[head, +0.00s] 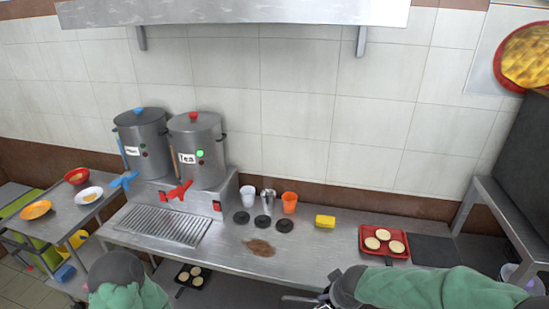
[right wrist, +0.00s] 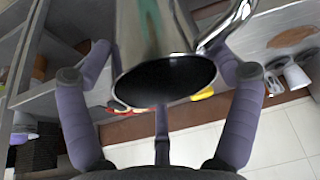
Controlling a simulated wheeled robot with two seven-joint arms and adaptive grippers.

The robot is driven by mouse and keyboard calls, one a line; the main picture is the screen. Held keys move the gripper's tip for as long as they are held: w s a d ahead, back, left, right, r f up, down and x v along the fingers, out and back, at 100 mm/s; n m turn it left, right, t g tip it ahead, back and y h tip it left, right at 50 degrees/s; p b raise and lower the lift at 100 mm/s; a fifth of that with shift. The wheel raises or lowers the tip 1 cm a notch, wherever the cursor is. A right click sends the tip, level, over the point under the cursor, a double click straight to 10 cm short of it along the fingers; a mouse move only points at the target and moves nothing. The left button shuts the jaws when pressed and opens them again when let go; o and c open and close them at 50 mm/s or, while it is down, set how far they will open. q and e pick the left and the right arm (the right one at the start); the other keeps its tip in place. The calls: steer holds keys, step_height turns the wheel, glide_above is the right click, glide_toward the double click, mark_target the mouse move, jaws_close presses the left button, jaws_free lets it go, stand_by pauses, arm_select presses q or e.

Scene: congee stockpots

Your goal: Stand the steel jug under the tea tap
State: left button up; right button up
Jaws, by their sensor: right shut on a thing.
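A shiny steel jug (right wrist: 165,35) with a curved handle is held in my right gripper (right wrist: 160,95), shut on it; the wrist view looks at its dark round end. In the head view, my right gripper (head: 322,301) is at the bottom edge, low in front of the counter, and the jug is mostly cut off. The tea pot (head: 196,150), labelled "Tea", stands on a steel stand at the back left with a red tea tap (head: 179,191) at its front. Below the tap is a slotted drip tray (head: 163,225). My left gripper is out of view; only its arm shows at bottom left.
A second pot (head: 143,140) with a blue tap (head: 124,180) stands left of the tea pot. White (head: 248,196), steel (head: 268,201) and orange (head: 289,203) cups stand behind black discs (head: 263,222). A brown spill (head: 260,247), yellow sponge (head: 325,221) and red bun tray (head: 372,252) lie rightward.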

steer(key=f, duration=0.2)
steer(key=s+f, duration=0.1)
steer(key=f, duration=0.1)
steer(key=s+f, duration=0.1)
steer(key=f, duration=0.1)
steer(key=shift+a+f, duration=0.1)
steer(key=shift+a, duration=0.1)
stand_by(1.0)
